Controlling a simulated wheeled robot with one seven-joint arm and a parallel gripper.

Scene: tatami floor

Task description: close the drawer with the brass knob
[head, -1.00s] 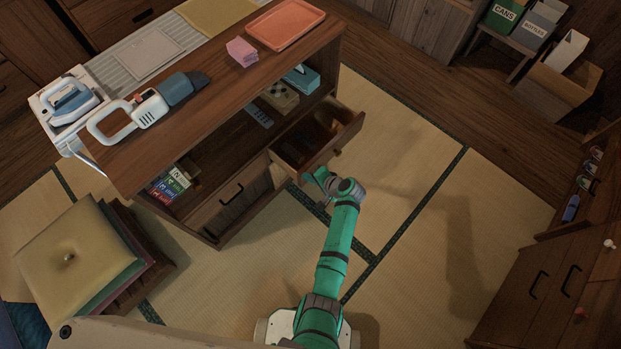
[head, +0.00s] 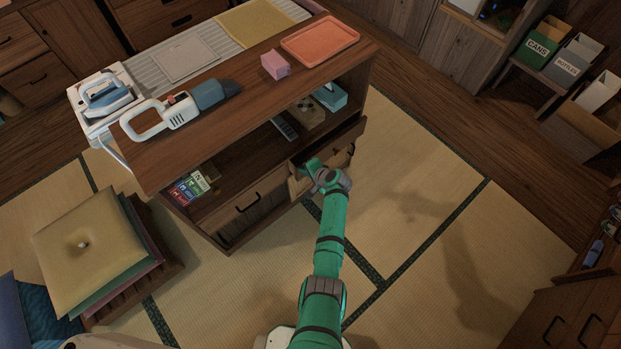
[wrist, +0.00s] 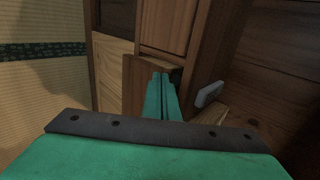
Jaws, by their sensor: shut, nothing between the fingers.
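The drawer (head: 350,135) in the right part of the low wooden cabinet (head: 265,95) stands a little way out in the head view. My gripper (head: 312,165) is at the left part of its front, and my wrist covers some of it. I cannot make out the brass knob clearly. In the wrist view my gripper (wrist: 161,92) has its two green fingers together, with nothing between them. The fingertips are close to a wooden panel (wrist: 137,85), which seems to be the drawer front; whether they touch it is unclear.
A second front with a black handle (head: 247,204) is left of the drawer. Stacked cushions (head: 85,250) stand at left. Another cabinet (head: 570,315) is at lower right. The tatami (head: 425,190) right of my arm is clear.

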